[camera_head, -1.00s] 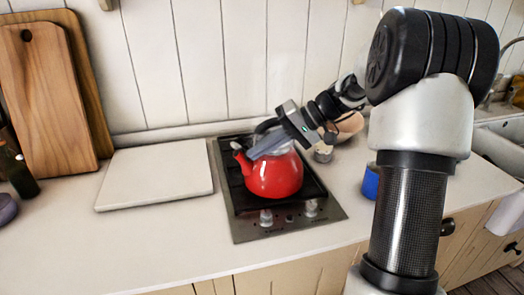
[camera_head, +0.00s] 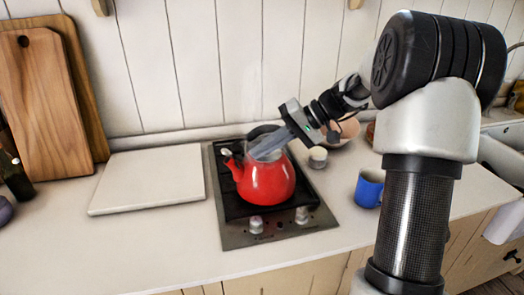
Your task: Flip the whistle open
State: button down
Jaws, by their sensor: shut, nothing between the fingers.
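The red kettle (camera_head: 265,185) stands upright on the black stove, its spout pointing up and to the left. A small pale piece, apparently the whistle (camera_head: 226,153), is at the spout tip; it looks tilted up, but its exact position is too small to tell. My gripper (camera_head: 257,154) is shut and empty, its fingers slanting down to the left across the kettle's top, right of the spout and apart from the whistle. The fingers hide part of the kettle's lid. A dark handle (camera_head: 262,131) shows behind them.
The stove (camera_head: 240,236) has knobs at its front. A white board (camera_head: 150,178) lies to its left, with wooden cutting boards (camera_head: 45,110) against the wall. A blue mug (camera_head: 368,190) and a small pale cup (camera_head: 318,157) stand to the right. The front counter is clear.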

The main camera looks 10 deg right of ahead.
jog(key=s+d+r, duration=0.2)
jog(key=d+r, duration=0.1)
jog(key=d, duration=0.6)
jog(key=shift+p, duration=0.3)
jog(key=shift+d+r, duration=0.1)
jog(key=shift+r, duration=0.05)
